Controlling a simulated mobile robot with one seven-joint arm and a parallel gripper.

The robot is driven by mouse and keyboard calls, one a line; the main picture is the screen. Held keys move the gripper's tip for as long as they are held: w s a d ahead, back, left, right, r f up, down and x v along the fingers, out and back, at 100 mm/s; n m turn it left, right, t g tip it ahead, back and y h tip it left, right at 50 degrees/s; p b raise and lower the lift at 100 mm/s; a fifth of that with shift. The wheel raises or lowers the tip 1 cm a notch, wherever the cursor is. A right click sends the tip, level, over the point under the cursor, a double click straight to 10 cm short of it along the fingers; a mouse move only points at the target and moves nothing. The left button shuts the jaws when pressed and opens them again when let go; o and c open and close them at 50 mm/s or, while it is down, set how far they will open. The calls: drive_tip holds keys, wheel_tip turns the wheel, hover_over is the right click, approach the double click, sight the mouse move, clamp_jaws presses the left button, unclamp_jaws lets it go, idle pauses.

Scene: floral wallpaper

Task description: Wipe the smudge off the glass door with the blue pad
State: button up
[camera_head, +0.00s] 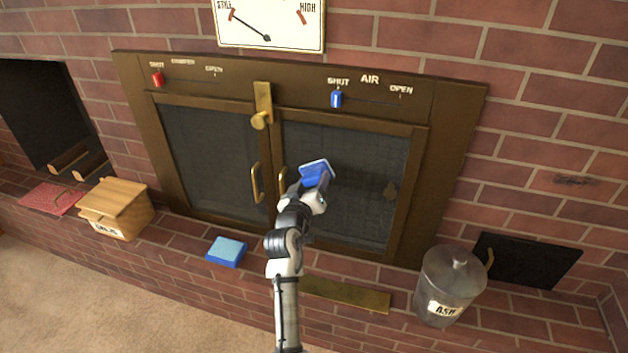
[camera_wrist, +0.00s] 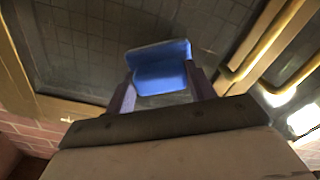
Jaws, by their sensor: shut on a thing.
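My gripper (camera_head: 313,185) is shut on the blue pad (camera_head: 316,170) and holds it up at the right glass door (camera_head: 345,205), near its left side. In the wrist view the blue pad (camera_wrist: 160,68) sits between the two fingers, with the dark glass door (camera_wrist: 90,60) behind it. I cannot tell whether the pad touches the glass.
Brass door handles (camera_head: 256,183) and a latch (camera_head: 262,106) stand out left of my gripper. On the brick ledge are a light-blue-topped block (camera_head: 227,251), a wooden box (camera_head: 115,208), a brass plate (camera_head: 345,296) and an ash can (camera_head: 450,286).

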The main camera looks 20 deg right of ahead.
drive_tip(key=shift+v, duration=2.5)
drive_tip(key=shift+b+v, duration=0.3)
drive_tip(key=shift+v, duration=1.2)
